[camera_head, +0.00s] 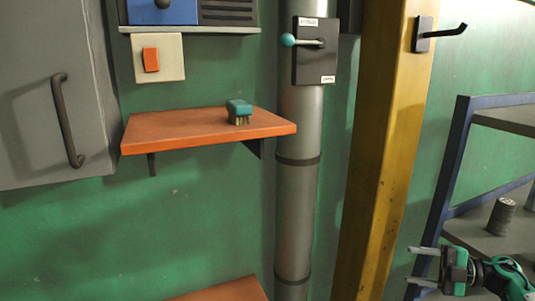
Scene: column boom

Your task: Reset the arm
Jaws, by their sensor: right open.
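My right gripper (424,267) is at the lower right, in front of the shelving rack. Its two fingers point left and stand apart, with nothing between them. Part of my right arm (507,277) shows behind it, in black and teal. My left gripper is not in view.
An orange shelf (190,130) on the green wall holds a teal brush (239,108). A grey pipe (297,210) and a yellow column (385,130) stand mid-view. A blue-framed rack (447,175) at right holds a dark ribbed cylinder (501,216). A grey cabinet (35,100) is at left.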

